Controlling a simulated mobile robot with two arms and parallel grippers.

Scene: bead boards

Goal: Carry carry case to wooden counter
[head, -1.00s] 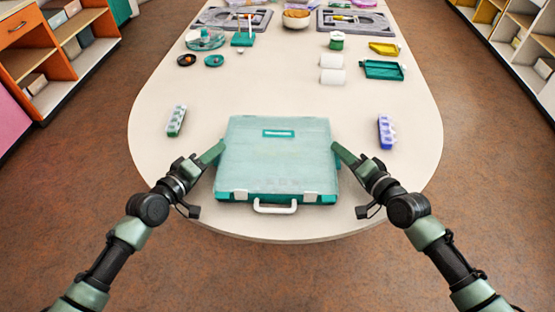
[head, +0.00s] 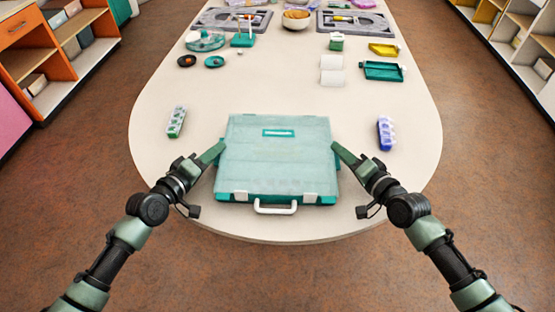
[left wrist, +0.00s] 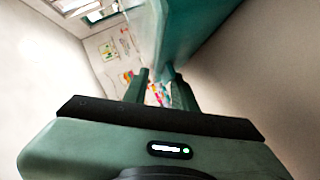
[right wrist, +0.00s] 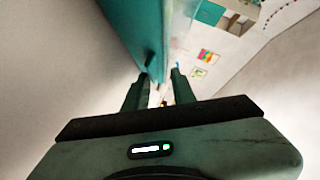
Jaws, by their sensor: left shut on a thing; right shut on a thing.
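The carry case (head: 278,160) has a clear lid, a teal body, white latches and a white handle facing me. It is at the near end of the cream table (head: 290,90); I cannot tell whether it touches the top. My left gripper (head: 219,150) is shut on its left side. My right gripper (head: 336,150) is shut on its right side. The case's teal wall also shows in the left wrist view (left wrist: 195,35) and the right wrist view (right wrist: 145,30). I cannot make out a wooden counter.
A green-lidded pill box (head: 176,121) lies left of the case and a purple one (head: 386,133) lies right. Bowls, trays and grey boards fill the table's far part. Orange shelves (head: 40,60) stand at the left, pale shelves (head: 515,50) at the right. Brown floor surrounds the table.

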